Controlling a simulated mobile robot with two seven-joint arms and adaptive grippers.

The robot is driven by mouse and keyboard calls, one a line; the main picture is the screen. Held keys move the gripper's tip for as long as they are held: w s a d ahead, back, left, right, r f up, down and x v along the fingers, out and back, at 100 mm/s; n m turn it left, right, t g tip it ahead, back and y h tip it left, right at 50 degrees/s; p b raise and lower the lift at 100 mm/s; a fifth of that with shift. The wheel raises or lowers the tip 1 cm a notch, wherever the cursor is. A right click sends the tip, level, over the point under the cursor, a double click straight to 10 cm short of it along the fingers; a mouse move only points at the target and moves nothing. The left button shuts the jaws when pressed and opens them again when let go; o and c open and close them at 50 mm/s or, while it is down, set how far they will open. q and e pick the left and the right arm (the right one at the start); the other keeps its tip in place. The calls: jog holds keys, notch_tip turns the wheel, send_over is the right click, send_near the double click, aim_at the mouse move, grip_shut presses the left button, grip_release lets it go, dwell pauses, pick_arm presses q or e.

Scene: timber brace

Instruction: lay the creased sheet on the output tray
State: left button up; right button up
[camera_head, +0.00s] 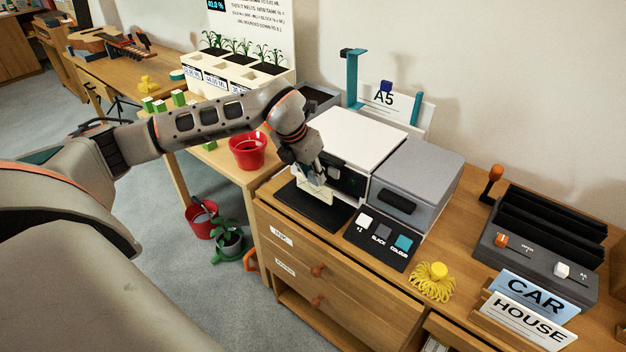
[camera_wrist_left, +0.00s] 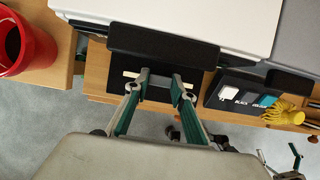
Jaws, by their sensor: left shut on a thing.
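My left gripper (camera_head: 316,186) is over the black output tray (camera_head: 296,208) at the front of the white printer (camera_head: 340,136). It is shut on a small cream sheet (camera_head: 313,194), which hangs just above or against the tray; I cannot tell whether it touches. In the left wrist view the left gripper (camera_wrist_left: 162,80) has the sheet as a pale strip (camera_wrist_left: 131,74) between and beside its fingertips, over the dark tray (camera_wrist_left: 97,69). The crease cannot be made out. My right gripper (camera_wrist_left: 278,152) seems to show low at the right of the wrist view, fingers apart and empty.
A grey unit (camera_head: 420,175) stands right of the printer, with a panel of buttons (camera_head: 382,240) before it. A red pot (camera_head: 247,151) is left of the tray. A yellow coiled thing (camera_head: 434,283) and card signs (camera_head: 533,298) lie further right. Drawers (camera_head: 330,295) are below.

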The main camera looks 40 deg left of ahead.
aim_at(314, 184)
pick_arm(q)
jog(key=shift+f, duration=1.05)
pick_arm(e)
jog(key=shift+s+f, duration=0.1)
jog(key=shift+f, duration=0.05)
pick_arm(q)
jog(key=shift+f, duration=0.2)
jog(key=o, duration=0.9)
jog(key=shift+o, duration=0.2)
pick_arm(e)
jog(key=shift+s+f, duration=0.1)
jog(key=shift+f, duration=0.05)
